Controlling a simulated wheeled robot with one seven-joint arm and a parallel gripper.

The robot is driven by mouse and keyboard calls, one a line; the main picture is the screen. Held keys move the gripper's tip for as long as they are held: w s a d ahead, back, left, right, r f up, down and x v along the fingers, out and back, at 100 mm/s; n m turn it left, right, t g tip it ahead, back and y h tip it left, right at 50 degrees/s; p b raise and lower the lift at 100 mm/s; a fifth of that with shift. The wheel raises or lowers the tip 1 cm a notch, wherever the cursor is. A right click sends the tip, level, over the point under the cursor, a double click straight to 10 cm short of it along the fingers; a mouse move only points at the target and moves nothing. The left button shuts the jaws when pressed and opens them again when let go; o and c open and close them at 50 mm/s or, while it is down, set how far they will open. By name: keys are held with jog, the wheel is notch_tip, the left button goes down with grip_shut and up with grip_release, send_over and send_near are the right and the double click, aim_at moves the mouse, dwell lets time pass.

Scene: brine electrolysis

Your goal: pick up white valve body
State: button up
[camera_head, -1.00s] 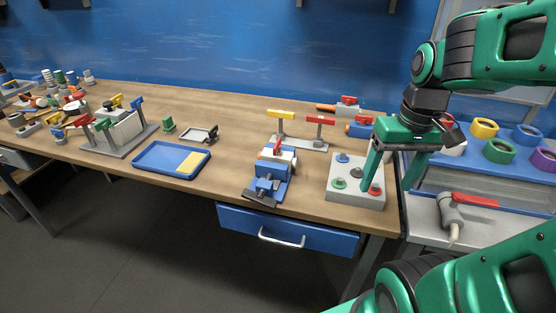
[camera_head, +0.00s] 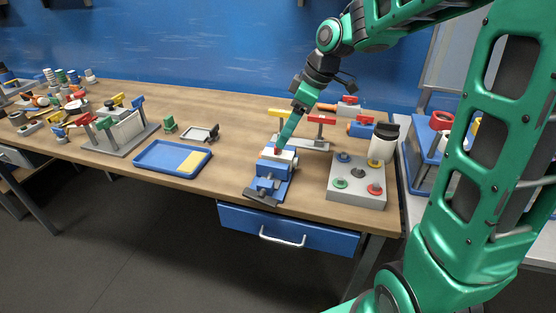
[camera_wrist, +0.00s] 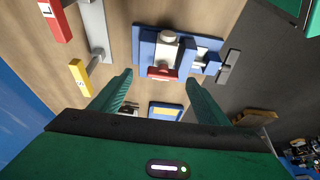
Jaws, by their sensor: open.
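The white valve body (camera_head: 287,156) with a red handle (camera_head: 277,151) sits in the blue vise (camera_head: 268,180) near the table's front edge. In the wrist view, the pale valve body (camera_wrist: 168,40) lies in the vise (camera_wrist: 146,48), its red handle (camera_wrist: 162,74) toward my fingers. My gripper (camera_head: 281,146) points down at the valve from above, partly hiding it. In the wrist view my gripper (camera_wrist: 160,77) is open and empty, its fingertips apart on both sides of the handle. Contact cannot be told.
A stand with yellow (camera_head: 281,114) and red handles is just behind the vise. The button box (camera_head: 357,190) is to the right, with a black-topped white cylinder (camera_head: 381,149) behind it. A blue tray (camera_head: 150,162) is left, with bare table between.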

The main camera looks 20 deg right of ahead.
aim_at(278, 159)
jog(key=shift+a+x, duration=0.15)
jog(key=shift+x, duration=1.3)
jog(key=shift+a+x, duration=0.1)
jog(key=shift+x, duration=1.3)
jog(key=shift+s, duration=0.2)
jog(key=shift+c, duration=0.4)
jog(key=c, duration=1.5)
jog(key=shift+r, duration=0.1)
grip_shut()
jog(key=shift+r, duration=0.1)
